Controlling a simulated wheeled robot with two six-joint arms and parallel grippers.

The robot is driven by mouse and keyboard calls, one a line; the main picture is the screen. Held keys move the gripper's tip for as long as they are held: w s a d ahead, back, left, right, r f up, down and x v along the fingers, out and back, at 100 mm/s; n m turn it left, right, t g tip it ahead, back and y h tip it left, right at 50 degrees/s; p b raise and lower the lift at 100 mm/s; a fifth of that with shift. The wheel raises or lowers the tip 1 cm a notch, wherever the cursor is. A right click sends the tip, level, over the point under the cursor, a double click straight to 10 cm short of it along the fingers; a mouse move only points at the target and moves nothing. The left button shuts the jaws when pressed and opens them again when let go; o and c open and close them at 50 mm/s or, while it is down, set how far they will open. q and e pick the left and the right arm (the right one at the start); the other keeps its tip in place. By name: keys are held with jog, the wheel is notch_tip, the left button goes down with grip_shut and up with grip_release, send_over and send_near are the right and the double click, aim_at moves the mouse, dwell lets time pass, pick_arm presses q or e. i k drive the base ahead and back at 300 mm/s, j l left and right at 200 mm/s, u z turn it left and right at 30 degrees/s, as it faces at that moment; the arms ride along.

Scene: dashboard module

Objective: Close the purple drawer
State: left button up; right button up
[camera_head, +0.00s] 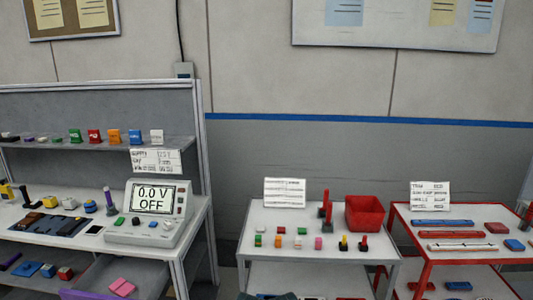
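A purple edge (88,295) shows at the bottom of the head view, under the left workbench. It may be the front of the purple drawer, but most of it is cut off by the frame, so I cannot tell how far it is open. Neither of my grippers is in view.
The left workbench (203,212) carries a meter (151,212) reading "0.0 V OFF" and several small parts. A white table (262,245) with a red bin (364,213) stands in the middle, a red-framed table (403,222) at right. A narrow gap separates bench and white table.

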aim_at(150, 275)
jog(key=u, duration=1.4)
